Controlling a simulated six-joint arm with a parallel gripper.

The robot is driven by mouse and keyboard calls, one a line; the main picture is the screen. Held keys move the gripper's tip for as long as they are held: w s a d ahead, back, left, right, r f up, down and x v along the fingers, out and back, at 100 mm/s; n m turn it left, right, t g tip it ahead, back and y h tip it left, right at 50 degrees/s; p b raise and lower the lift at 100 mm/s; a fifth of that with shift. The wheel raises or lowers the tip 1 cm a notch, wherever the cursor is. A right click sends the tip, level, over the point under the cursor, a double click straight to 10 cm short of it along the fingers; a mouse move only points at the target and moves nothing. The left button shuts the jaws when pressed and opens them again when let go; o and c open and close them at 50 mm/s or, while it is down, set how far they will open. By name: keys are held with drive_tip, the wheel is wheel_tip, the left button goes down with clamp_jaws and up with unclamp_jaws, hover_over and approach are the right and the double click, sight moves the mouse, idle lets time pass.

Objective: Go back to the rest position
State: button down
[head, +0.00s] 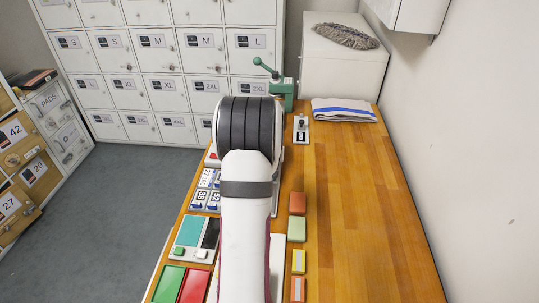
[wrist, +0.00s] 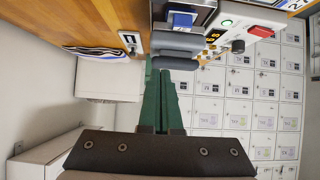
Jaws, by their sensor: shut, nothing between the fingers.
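My gripper (wrist: 165,78) shows in the wrist view as two dark green fingers side by side, reaching up from a dark bar at the bottom. The fingers are together, with nothing between them. Their tips are near two grey rounded pads (wrist: 178,42) in the picture; I cannot tell how far apart they are. In the head view my arm stretches away over the wooden bench and hides the gripper.
The wooden bench (head: 345,220) is mostly clear on its right. A green press (head: 283,92), a folded cloth (head: 343,110) and a small switch unit (head: 301,130) stand at its far end. Coloured blocks (head: 297,204) lie right of my arm. Lockers (head: 160,65) stand behind.

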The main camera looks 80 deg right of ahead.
drive_tip(key=w+a+r+n+t+y, duration=0.2)
drive_tip(key=w+a+n+y, duration=0.1)
drive_tip(key=w+a, duration=0.95)
drive_tip(key=w+a+r+n+t+y, duration=0.25)
drive_tip(key=w+a, duration=0.75)
drive_tip(key=a, duration=0.6)
drive_tip(key=a+r+n+g+y, duration=0.1)
drive_tip(key=a+n+y, duration=0.1)
drive_tip(key=a, duration=0.7)
drive_tip(key=a+r+n+y, duration=0.1)
drive_tip(key=a+y, duration=0.2)
drive_tip(key=a, duration=0.6)
drive_tip(key=s+a+r+n+g+y, duration=0.1)
drive_tip(key=s+a+n+g+y, duration=0.1)
drive_tip(key=s+a, duration=1)
drive_tip(key=shift+a+r+n+g, duration=0.15)
drive_tip(key=shift+a+n+g, duration=0.75)
drive_tip(key=shift+a, duration=0.3)
drive_tip(key=shift+y, duration=0.25)
